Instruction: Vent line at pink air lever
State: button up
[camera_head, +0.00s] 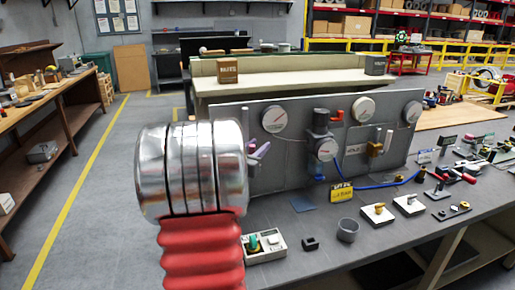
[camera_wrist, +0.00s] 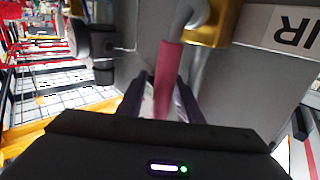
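The pink lever (camera_wrist: 168,70) shows in the wrist view, hanging from a grey bent stem at a gold valve body (camera_wrist: 215,22). My gripper (camera_wrist: 163,95) has its dark fingers on either side of the lever's free end. Narrow gaps seem to show beside the lever, so the fingers look open around it. The lever's lowest part runs down behind my dark gripper body. In the head view the pink lever (camera_head: 261,150) sticks out at the left of the grey panel (camera_head: 290,170); my silver and red arm hides my gripper there.
An upside-down "AIR" label (camera_wrist: 295,30) sits beside the valve in the wrist view. The panel carries gauges (camera_head: 274,119), a red handle (camera_head: 337,115) and an orange-gold valve (camera_head: 375,149).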

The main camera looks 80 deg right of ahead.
grip_shut()
jog(key=shift+a+f, duration=0.1)
jog(key=shift+a, duration=0.05)
